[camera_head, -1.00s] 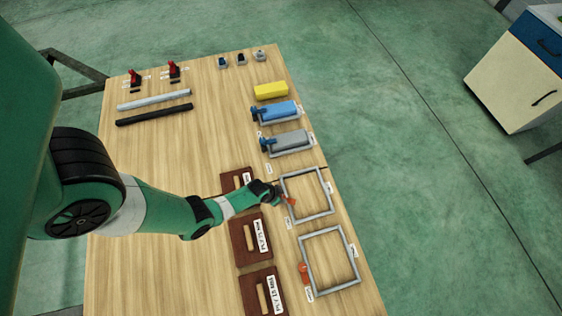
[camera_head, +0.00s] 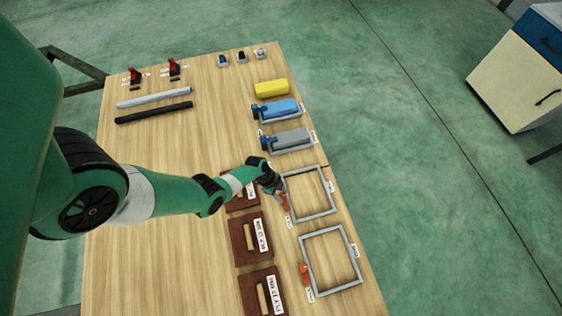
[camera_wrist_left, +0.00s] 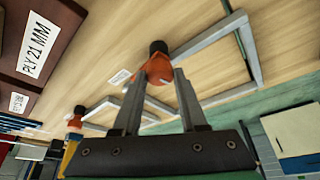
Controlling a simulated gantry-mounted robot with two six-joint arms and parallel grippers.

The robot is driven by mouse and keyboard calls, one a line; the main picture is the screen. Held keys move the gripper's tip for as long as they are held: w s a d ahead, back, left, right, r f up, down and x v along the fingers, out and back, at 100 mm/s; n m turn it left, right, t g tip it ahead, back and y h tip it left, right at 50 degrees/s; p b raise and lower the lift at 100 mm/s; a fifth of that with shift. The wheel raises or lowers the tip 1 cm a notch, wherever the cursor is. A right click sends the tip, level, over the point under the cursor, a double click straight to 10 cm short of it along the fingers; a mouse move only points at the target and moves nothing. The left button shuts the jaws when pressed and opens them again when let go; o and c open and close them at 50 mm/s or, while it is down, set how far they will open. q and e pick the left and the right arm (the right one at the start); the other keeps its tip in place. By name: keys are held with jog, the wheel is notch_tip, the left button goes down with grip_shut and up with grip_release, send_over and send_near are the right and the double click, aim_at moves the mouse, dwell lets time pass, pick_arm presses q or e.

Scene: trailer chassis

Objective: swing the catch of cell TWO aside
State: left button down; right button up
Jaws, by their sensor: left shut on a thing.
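Two empty grey frames lie on the right part of the table, an upper one (camera_head: 331,193) and a lower one (camera_head: 354,267). Their labels are too small to read, so I cannot tell which is cell TWO. An orange catch (camera_head: 285,204) sits at the left side of the upper frame. My left gripper (camera_head: 278,190) is there; in the left wrist view its two fingers (camera_wrist_left: 157,78) are shut on the orange catch (camera_wrist_left: 158,68), which has a black knob. The lower frame's orange catch (camera_head: 304,274) stands free at its left side. My right gripper is not in view.
Brown boards with wooden handles (camera_head: 250,238) lie left of the frames, one partly under my arm. Above are a grey block (camera_head: 290,139), a blue block (camera_head: 281,108) and a yellow block (camera_head: 271,89). Two bars (camera_head: 154,98) lie at upper left. The table's middle is clear.

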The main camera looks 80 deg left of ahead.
pick_arm(q)
jog(key=shift+m+g, duration=0.3)
jog(key=shift+m, duration=0.6)
jog(key=shift+h, duration=0.3)
jog(key=shift+c, duration=2.2)
grip_release()
jog(key=p+v, duration=1.1)
jog(key=shift+r+p, duration=0.3)
